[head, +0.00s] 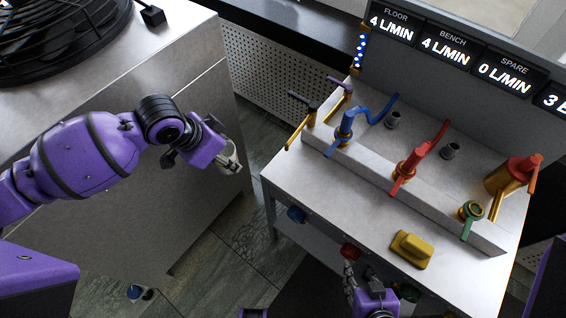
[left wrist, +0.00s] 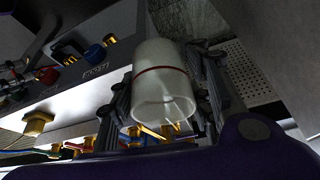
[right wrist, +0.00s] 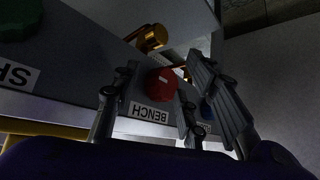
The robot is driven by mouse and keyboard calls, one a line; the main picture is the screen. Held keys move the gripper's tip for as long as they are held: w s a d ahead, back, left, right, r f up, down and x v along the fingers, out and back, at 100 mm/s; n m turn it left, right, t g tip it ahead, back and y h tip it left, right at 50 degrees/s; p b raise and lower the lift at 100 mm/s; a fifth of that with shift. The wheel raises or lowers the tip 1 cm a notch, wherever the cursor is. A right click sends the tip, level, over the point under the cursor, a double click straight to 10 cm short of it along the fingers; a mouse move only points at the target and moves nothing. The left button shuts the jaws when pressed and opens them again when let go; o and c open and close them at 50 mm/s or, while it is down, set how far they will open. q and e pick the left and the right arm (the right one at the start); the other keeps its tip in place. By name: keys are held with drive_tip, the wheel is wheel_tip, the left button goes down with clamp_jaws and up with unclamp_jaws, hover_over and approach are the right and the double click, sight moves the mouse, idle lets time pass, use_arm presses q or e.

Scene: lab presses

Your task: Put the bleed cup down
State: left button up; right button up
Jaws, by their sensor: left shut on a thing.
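The bleed cup (left wrist: 165,90) is a translucent whitish cup with a thin red line around it. It sits between the fingers of my left gripper (left wrist: 163,68), which is shut on it. In the head view the cup (head: 230,156) is partly hidden by my left gripper (head: 224,150); it is held in the air between the left cabinet and the bench. My right gripper (head: 350,275) is low at the bench's front edge. In the right wrist view its fingers (right wrist: 150,92) are apart, with the red BENCH knob (right wrist: 162,84) showing between them; contact cannot be told.
The bench top (head: 330,185) carries blue, red and green valves and a yellow block (head: 411,249). A blue knob (head: 296,214) is on its front face. A metal cabinet (head: 120,80) with a black fan stands left. The bench's front left top is clear.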

use_arm(q)
drive_tip(key=s+f+m+g, duration=0.1)
drive_tip(key=s+f+m, duration=0.25)
drive_tip(key=f, duration=0.35)
drive_tip(key=shift+h, duration=0.4)
drive_tip(key=w+d, duration=0.2)
drive_tip(key=d, duration=0.1)
drive_tip(key=w+d, duration=0.2)
drive_tip(key=d, duration=0.2)
drive_tip(key=w+d, duration=0.2)
drive_tip(key=d, duration=0.2)
drive_tip(key=shift+w+d+f, duration=0.1)
drive_tip(key=shift+w+d, duration=0.15)
drive_tip(key=d, duration=0.1)
drive_tip(key=w+d, duration=0.1)
drive_tip(key=d, duration=0.1)
drive_tip(key=shift+w+d, duration=0.3)
drive_tip(key=shift+w, duration=0.1)
drive_tip(key=shift+w+d+f+p, duration=0.15)
drive_tip(key=shift+w+f+p, duration=0.1)
drive_tip(key=shift+p, duration=0.15)
drive_tip(key=shift+s, duration=0.15)
use_arm(e)
drive_tip(key=shift+w+d+r, duration=0.1)
drive_tip(key=shift+w+r, duration=0.1)
drive_tip(key=shift+r, duration=0.15)
use_arm(q)
drive_tip(key=shift+f, duration=0.1)
